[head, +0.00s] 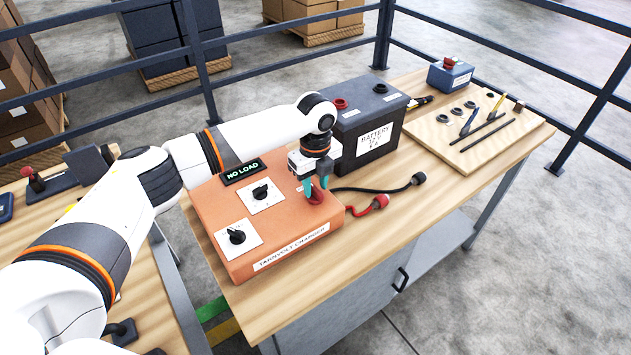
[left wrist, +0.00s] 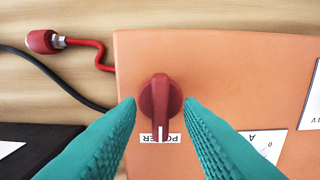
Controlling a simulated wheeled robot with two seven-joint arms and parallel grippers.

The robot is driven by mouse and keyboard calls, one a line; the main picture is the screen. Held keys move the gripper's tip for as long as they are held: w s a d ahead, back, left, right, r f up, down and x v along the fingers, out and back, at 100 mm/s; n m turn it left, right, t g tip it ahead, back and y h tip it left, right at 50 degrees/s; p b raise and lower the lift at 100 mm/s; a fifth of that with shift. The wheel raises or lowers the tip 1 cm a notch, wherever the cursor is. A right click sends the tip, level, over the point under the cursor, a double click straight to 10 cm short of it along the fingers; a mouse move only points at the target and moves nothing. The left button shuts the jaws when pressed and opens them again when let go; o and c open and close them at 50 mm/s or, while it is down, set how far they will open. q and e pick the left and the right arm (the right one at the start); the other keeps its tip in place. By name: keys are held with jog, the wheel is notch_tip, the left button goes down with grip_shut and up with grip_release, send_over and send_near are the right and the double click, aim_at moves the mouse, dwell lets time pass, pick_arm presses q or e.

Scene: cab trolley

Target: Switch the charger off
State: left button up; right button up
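The orange charger (head: 215,205) lies on the wooden bench, labelled "TARNVOLT CHARGER" on its front. Its display (head: 241,172) reads "NO LOAD". A red power knob (head: 315,198) is on its right part. In the left wrist view the red knob (left wrist: 161,98) has its white mark pointing down the picture, over a label reading "POWER", partly covered. My left gripper (head: 317,188) is over the knob. In the left wrist view its teal fingers (left wrist: 160,103) stand open on either side of the knob, with small gaps. My right gripper is not in view.
Two black dials (head: 237,237) (head: 261,192) are on white plates on the charger. A dark battery (head: 365,125) stands behind it. Red (head: 379,202) and black (head: 417,179) clamp leads lie loose to the right. A wooden board (head: 470,130) with tools lies farther right.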

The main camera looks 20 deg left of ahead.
pick_arm(q)
jog(key=shift+f, duration=0.4)
jog(key=shift+c, duration=0.4)
grip_shut()
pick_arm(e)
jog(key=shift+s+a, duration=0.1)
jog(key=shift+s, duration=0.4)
